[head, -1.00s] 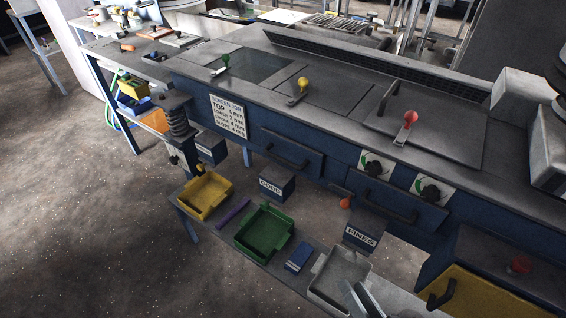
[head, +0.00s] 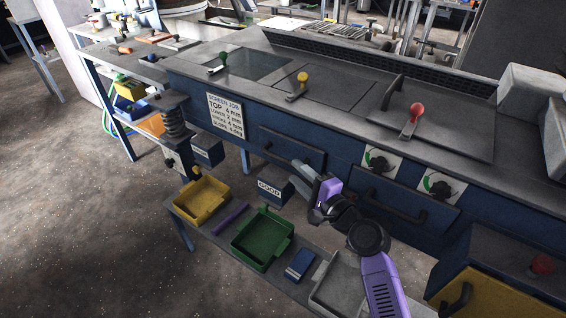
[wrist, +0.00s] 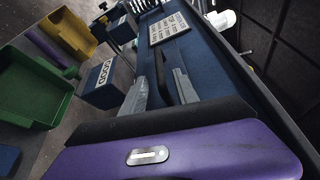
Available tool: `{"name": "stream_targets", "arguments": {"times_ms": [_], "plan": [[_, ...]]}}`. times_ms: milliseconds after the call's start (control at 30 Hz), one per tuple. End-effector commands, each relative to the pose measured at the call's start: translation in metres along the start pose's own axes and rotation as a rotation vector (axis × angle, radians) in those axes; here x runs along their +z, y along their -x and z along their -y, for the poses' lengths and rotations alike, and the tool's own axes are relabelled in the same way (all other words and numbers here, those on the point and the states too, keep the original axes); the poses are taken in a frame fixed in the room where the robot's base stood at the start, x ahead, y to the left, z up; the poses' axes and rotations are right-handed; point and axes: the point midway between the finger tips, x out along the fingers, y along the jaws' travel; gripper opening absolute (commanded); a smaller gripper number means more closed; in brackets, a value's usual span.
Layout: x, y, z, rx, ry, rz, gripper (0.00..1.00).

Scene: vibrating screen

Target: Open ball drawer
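A blue drawer front (head: 292,147) with a dark bar handle (head: 281,156) is on the machine's front, right of the screen job sign; it looks closed. A second blue drawer (head: 408,205) with a dark handle is farther right. I see no label marking either as the ball drawer. My gripper (head: 297,166) is at the left drawer's handle. In the wrist view, my gripper (wrist: 160,82) has its two grey fingers apart, with the dark handle (wrist: 161,72) showing between them. I cannot tell whether the fingers touch it.
A box labelled GOOD (head: 274,190) hangs just below my gripper. A yellow tray (head: 202,202), a green tray (head: 262,240) and a grey tray (head: 340,285) stand on the low shelf. Knobs (head: 378,165) and coloured levers (head: 417,112) are on the machine.

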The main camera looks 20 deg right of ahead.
Motion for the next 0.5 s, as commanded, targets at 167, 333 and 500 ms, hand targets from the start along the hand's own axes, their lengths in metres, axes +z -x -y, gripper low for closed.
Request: {"name": "stream_targets", "arguments": {"times_ms": [167, 333, 500], "plan": [[0.001, -0.021, 0.000, 0.000, 0.000, 0.003, 0.36], [0.001, -0.048, 0.000, 0.000, 0.001, 0.002, 0.36], [0.001, -0.067, 0.000, 0.000, 0.002, 0.001, 0.36]]}}
